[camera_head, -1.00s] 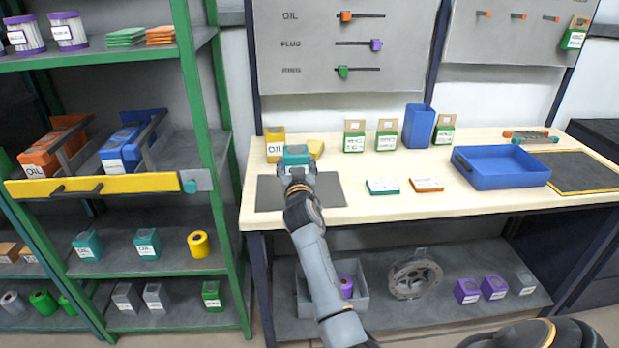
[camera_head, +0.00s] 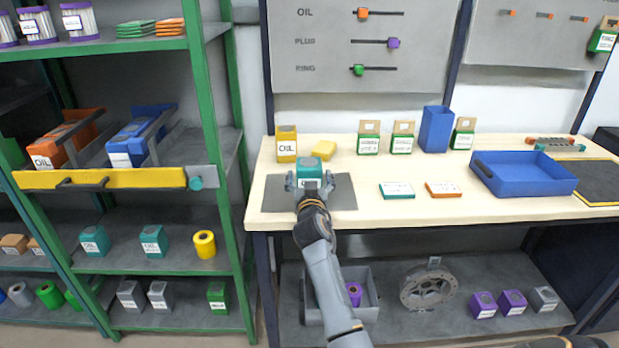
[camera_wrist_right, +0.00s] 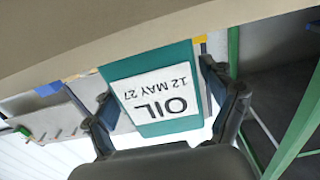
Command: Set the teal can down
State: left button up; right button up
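The teal can (camera_head: 309,170), with a white OIL label, stands upright on the dark grey mat (camera_head: 342,194) at the left of the workbench (camera_head: 370,175). My right gripper (camera_head: 309,184) is at the can, with a finger spread on each side of it. In the right wrist view the can (camera_wrist_right: 155,95) shows upside down between the fingers, its label reading OIL 12 MAY 27. Pale gaps show between the can and the fingers, so the gripper looks open. The can's base is partly hidden by my gripper in the head view. My left gripper is not in view.
A yellow OIL can (camera_head: 287,145) and a yellow block (camera_head: 324,150) stand just behind. Green-labelled boxes (camera_head: 369,138) and a tall blue bin (camera_head: 436,130) line the back. A blue tray (camera_head: 525,175) is at right. A green shelf (camera_head: 222,150) stands left.

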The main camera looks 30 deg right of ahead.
jog(key=shift+a+r, duration=0.1)
jog(key=shift+r, duration=0.1)
jog(key=shift+s+a+f, duration=0.15)
jog(key=shift+s+a, duration=0.05)
jog(key=shift+s, duration=0.15)
jog(key=v, duration=1.1)
jog(key=shift+s, duration=0.1)
jog(key=a+f+n+t+y, duration=0.1)
jog(key=a+f+n+y, duration=0.45)
jog(key=a+f, duration=0.35)
jog(key=s+a+f+n+g+y, duration=0.15)
jog(key=s+f, duration=0.25)
jog(key=f, duration=0.6)
jog(key=s+a+f+g+y, duration=0.1)
jog(key=s+a+f+g, duration=0.25)
jog(key=f, duration=0.65)
jog(key=s+a+f+n+g+y, duration=0.15)
jog(key=s+f, duration=0.25)
jog(key=f, duration=0.6)
jog(key=s+f+g, duration=0.5)
jog(key=s+f, duration=1.2)
jog(key=s, duration=0.2)
jog(key=s+d+f+g, duration=0.1)
jog(key=s+f+g, duration=0.1)
jog(key=s, duration=0.8)
jog(key=s+d+f+g, duration=0.1)
jog(key=s+f, duration=0.4)
jog(key=s, duration=0.5)
jog(key=shift+s+d+g, duration=0.35)
